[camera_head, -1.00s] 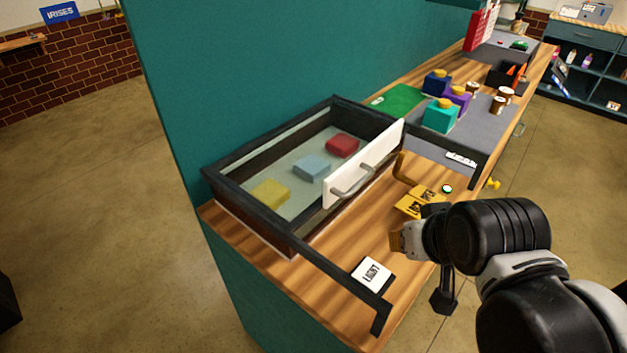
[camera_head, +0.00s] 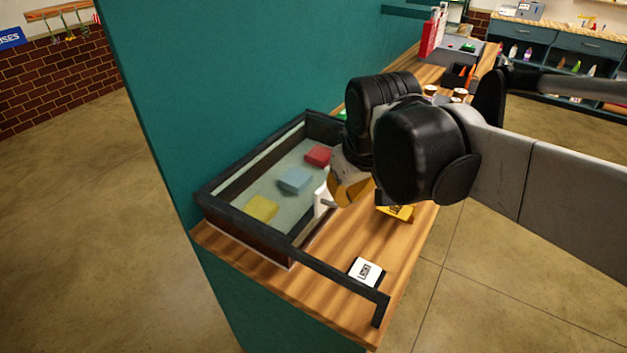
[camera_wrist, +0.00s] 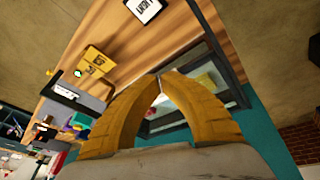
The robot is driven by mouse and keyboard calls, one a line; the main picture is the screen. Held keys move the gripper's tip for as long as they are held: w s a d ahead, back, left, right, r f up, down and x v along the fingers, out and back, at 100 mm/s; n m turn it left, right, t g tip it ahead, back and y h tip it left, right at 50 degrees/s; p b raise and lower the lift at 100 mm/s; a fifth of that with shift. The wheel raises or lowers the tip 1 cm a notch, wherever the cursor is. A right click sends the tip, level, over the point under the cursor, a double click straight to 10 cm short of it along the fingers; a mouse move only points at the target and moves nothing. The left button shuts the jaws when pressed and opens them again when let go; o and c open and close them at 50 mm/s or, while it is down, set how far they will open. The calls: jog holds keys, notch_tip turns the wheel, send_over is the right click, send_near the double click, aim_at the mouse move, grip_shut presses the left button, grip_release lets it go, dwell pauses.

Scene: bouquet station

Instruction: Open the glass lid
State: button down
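The glass lid (camera_head: 286,203) lies closed over a dark-framed case at the counter's left end. Yellow (camera_head: 262,208), blue (camera_head: 295,180) and red (camera_head: 318,155) blocks show through it. A white front panel (camera_head: 321,198) with a grey handle (camera_head: 328,203) stands at the case's right side, mostly hidden by my arm. My gripper (camera_head: 342,205) is beside this panel and handle; contact cannot be told. In the wrist view its orange fingers (camera_wrist: 159,75) converge with their tips nearly meeting, and nothing is clearly held. The case's dark frame (camera_wrist: 228,75) shows behind them.
A white LIGHT switch (camera_head: 366,272) sits on the wooden counter (camera_head: 325,262), near a low dark rail (camera_head: 340,276). A yellow labelled object (camera_head: 396,212) lies right of my gripper. A teal wall (camera_head: 250,70) rises behind the case. Small pots (camera_head: 459,95) stand farther along.

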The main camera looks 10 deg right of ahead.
jog(key=w+a+r+n+g+p, duration=0.2)
jog(key=w+p, duration=0.1)
jog(key=w, duration=0.3)
jog(key=w+a+r+n+g+p, duration=0.1)
jog(key=w+a+r+p, duration=0.15)
jog(key=w, duration=0.25)
jog(key=n+g+h+p, duration=0.2)
jog(key=n+g+p, duration=0.1)
jog(key=p, duration=0.1)
send_near(303, 196)
jog(key=b+x, duration=0.1)
jog(key=x, duration=0.6)
jog(key=shift+d, duration=0.1)
jog(key=shift+s+d+r, duration=0.15)
jog(key=shift+s+d, duration=0.45)
jog(key=shift+s+d+r, duration=0.15)
jog(key=shift+s+d, duration=0.45)
jog(key=shift+d, duration=0.05)
jog(key=shift+s+d, duration=0.1)
jog(key=shift+d, duration=0.05)
jog(key=shift+b, duration=0.3)
jog(key=s+d+b, duration=0.2)
jog(key=s+d, duration=1.1)
jog(key=shift+s+d, duration=0.2)
